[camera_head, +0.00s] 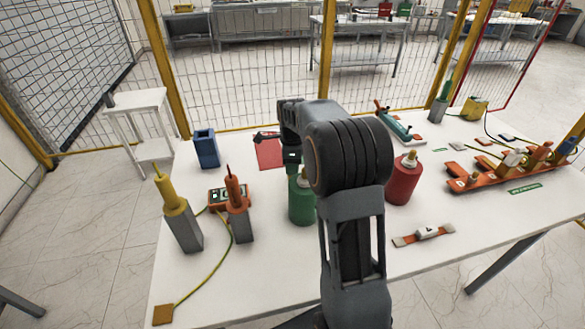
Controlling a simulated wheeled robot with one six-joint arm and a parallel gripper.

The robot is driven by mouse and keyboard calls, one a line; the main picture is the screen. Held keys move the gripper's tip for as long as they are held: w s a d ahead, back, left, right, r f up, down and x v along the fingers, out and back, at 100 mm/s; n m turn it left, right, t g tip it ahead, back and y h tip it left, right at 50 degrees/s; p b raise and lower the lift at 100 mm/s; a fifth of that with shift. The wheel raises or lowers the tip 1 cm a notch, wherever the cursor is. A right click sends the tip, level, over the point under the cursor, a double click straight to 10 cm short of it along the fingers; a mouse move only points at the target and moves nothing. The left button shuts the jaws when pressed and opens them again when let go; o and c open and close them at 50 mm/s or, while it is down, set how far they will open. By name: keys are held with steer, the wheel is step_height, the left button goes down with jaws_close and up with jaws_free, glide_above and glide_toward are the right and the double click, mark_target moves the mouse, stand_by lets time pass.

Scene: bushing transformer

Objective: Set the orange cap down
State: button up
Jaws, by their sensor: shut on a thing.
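My gripper (291,157) points down near the middle of the table, just above or in front of the green canister (302,204) in this view. It is small and dark here, and my own arm stands in front of part of this area. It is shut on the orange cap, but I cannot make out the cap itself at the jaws. I cannot tell how high the jaws are above the table. A red mat (270,154) lies just left of and behind the gripper, with a dark and reddish item (265,136) at its far edge.
On the white table (275,275), a blue holder (206,149), a yellow-topped post (177,214) and an orange-topped post (237,209) stand left. A red canister (402,181) stands right, near an orange rack (490,178). The front left table area is mostly clear.

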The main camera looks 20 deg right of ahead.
steer(key=shift+f, duration=0.75)
steer(key=shift+f, duration=0.2)
steer(key=o, duration=0.9)
steer(key=shift+r, duration=0.1)
step_height(320, 180, up, 12)
steer(key=shift+r+p, duration=0.15)
steer(key=shift+p, duration=0.15)
